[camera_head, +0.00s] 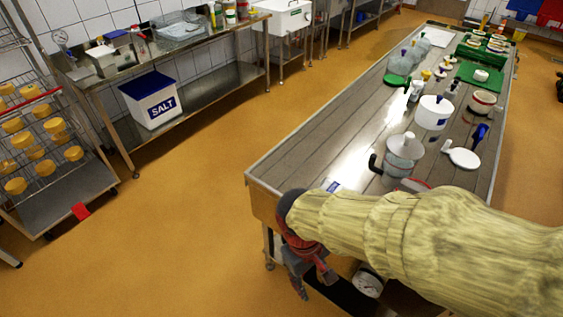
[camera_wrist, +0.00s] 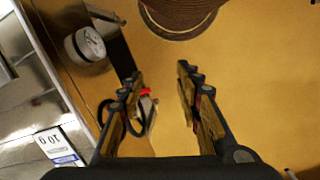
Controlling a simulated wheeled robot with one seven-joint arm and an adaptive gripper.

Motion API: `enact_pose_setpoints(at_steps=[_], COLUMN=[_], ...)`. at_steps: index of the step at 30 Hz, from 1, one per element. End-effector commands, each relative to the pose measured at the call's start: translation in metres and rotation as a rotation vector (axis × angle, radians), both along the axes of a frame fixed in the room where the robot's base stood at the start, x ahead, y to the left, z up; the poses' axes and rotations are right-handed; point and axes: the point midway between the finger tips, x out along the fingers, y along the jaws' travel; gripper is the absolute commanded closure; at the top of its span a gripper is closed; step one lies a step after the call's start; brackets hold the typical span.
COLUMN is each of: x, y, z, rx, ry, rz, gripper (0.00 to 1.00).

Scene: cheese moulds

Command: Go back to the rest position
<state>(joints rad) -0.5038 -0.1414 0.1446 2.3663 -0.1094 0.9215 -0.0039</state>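My gripper (camera_head: 312,280) hangs past the near left corner of the long work table (camera_head: 300,150), below the level of its top. My arm in its pale yellow sleeve reaches in from the right and covers the table's near end. In the wrist view my gripper (camera_wrist: 158,75) has its two fingers spread apart, with orange floor showing between their tips. It holds nothing that I can see. A small grey and red thing (camera_wrist: 147,105) shows beside the left finger; I cannot tell what it is.
Pots, ladles and jars stand on the table. A cheese rack (camera_head: 40,150) and a salt bin (camera_head: 152,100) are at the left.

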Motion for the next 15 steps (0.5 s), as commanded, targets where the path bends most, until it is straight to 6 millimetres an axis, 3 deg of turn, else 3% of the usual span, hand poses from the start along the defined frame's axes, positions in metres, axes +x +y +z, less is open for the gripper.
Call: enact_pose_setpoints(at_steps=[1, 8, 15], x=[0.003, 0.007, 0.004], y=[-0.006, -0.036, -0.081], z=[0.016, 0.076, 0.139], rx=[0.040, 0.184, 0.258], ry=[-0.048, -0.240, -0.468], rz=[-0.054, -0.253, -0.418], gripper=[0.65, 0.65, 0.65])
